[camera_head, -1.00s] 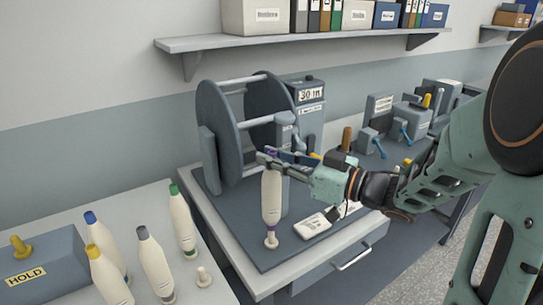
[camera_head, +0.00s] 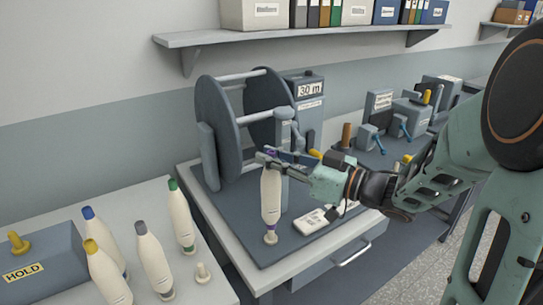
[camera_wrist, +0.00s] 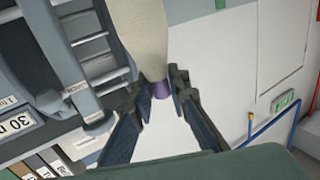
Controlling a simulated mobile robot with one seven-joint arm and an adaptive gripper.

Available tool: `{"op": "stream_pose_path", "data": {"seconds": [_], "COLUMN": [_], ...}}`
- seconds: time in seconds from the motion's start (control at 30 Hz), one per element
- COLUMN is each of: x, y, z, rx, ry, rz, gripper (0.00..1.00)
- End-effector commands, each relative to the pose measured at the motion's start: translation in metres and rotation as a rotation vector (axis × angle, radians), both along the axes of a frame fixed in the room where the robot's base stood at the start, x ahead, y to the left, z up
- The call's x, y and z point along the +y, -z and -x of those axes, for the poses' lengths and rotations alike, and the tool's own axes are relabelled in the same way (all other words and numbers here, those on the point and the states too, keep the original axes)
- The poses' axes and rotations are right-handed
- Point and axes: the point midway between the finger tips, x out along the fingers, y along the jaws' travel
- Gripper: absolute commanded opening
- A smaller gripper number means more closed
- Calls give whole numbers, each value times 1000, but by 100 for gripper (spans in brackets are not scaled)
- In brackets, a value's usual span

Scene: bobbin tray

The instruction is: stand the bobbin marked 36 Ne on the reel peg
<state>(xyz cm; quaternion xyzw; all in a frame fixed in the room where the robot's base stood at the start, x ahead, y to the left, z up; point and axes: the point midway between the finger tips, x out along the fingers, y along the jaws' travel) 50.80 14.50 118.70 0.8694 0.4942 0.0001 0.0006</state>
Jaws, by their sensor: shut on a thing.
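My gripper (camera_head: 270,157) is shut on the top of a cream bobbin (camera_head: 270,197) with a purple tip. The bobbin hangs upright over the small pale reel peg (camera_head: 270,238) at the front of the reel's base. Its lower end is at or just above the peg's top; I cannot tell if the peg is inside it. In the wrist view the purple tip (camera_wrist: 161,89) lies between the fingers, with the cream body beyond. No 36 Ne mark is readable on it.
The grey reel (camera_head: 222,130) stands behind and left of the bobbin. A white card (camera_head: 316,221) lies right of the peg. At the left stand several bobbins with blue, yellow, grey and green tips, an empty peg (camera_head: 203,273) and a HOLD block (camera_head: 40,255).

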Motion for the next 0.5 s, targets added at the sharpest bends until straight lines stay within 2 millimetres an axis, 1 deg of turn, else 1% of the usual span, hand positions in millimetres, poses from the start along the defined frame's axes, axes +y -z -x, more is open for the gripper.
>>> {"op": "stream_pose_path", "data": {"seconds": [0.5], "x": [0], "y": [17], "z": [0], "rx": [-1], "ry": [0], "rz": [-1], "gripper": [0]}}
